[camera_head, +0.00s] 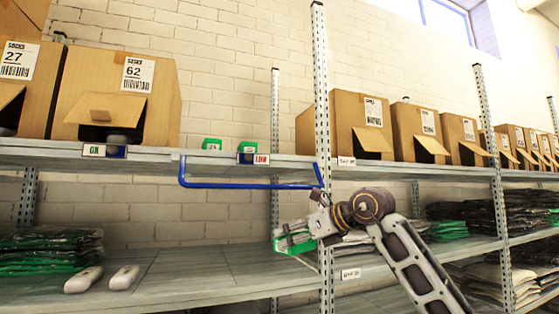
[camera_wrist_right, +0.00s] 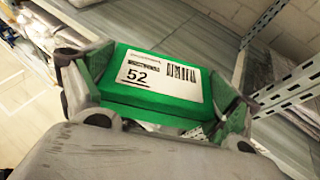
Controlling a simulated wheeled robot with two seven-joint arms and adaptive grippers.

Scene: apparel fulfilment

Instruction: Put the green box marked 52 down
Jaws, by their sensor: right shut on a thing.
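The green box marked 52 (camera_wrist_right: 150,85) has a white label with a barcode, facing the camera in the right wrist view. My right gripper (camera_head: 293,239) is shut on it, with a finger at each side of the box. In the head view the box (camera_head: 300,247) shows as a green piece between the fingers, partly hidden by them. The gripper is in front of the rack, below the upper shelf and near an upright post. Whether the box touches the lower shelf cannot be told. My left gripper is not in view.
The lower shelf (camera_head: 190,265) has bagged garments (camera_head: 50,250), two pale rounded objects (camera_head: 83,280) and a clear middle. A metal post (camera_head: 322,120) stands near the gripper.

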